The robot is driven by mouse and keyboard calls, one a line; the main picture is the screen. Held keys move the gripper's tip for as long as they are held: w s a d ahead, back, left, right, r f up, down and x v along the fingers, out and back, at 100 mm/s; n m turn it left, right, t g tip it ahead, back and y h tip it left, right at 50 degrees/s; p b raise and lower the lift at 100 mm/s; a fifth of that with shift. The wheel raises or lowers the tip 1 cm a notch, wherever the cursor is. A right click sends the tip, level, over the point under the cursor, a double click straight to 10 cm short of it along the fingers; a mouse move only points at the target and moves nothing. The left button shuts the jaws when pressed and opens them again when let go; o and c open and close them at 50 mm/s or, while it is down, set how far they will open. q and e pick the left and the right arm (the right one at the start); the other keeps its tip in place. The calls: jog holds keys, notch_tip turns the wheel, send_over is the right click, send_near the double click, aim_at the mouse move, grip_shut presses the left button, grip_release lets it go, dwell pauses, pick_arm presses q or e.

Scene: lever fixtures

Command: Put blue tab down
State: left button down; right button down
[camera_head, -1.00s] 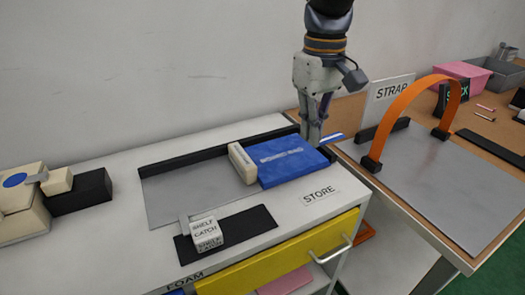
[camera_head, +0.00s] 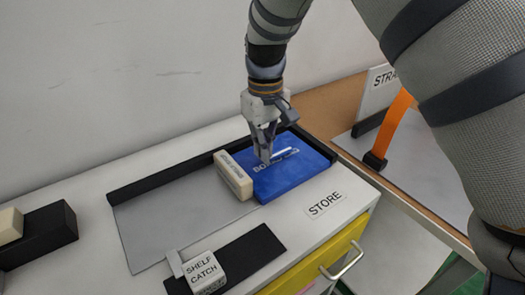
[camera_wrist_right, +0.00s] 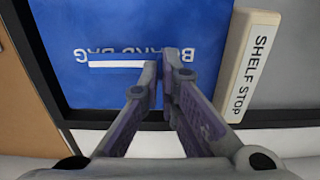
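A thin white tab with a blue stripe (camera_wrist_right: 110,64) sticks out to one side of my right gripper's fingertips (camera_wrist_right: 161,62). One end of it is hidden by the fingers, which are nearly together on it. In the head view the tab (camera_head: 285,153) shows as a pale strip over the blue board bag (camera_head: 300,178), beside my right gripper (camera_head: 265,158), which points down. I cannot tell whether the tab touches the bag. My left gripper is not in view.
A cream shelf stop (camera_head: 234,176) stands against the bag's left side. A grey shelf plate (camera_head: 165,225) with a black back rail (camera_head: 165,177) is clear farther left. An orange strap (camera_head: 393,125) stands at right.

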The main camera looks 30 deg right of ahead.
jog(key=shift+s+f, duration=0.5)
jog(key=shift+s, duration=0.05)
jog(key=shift+s+r, duration=0.15)
jog(key=shift+r, duration=0.15)
jog(key=shift+w+f, duration=0.25)
jog(key=shift+w, duration=0.25)
jog(key=c, duration=1.8)
grip_release()
jog(key=shift+s, duration=0.1)
notch_tip(320, 180, up, 12)
jog(key=shift+r+p, duration=0.2)
jog(key=shift+p, duration=0.15)
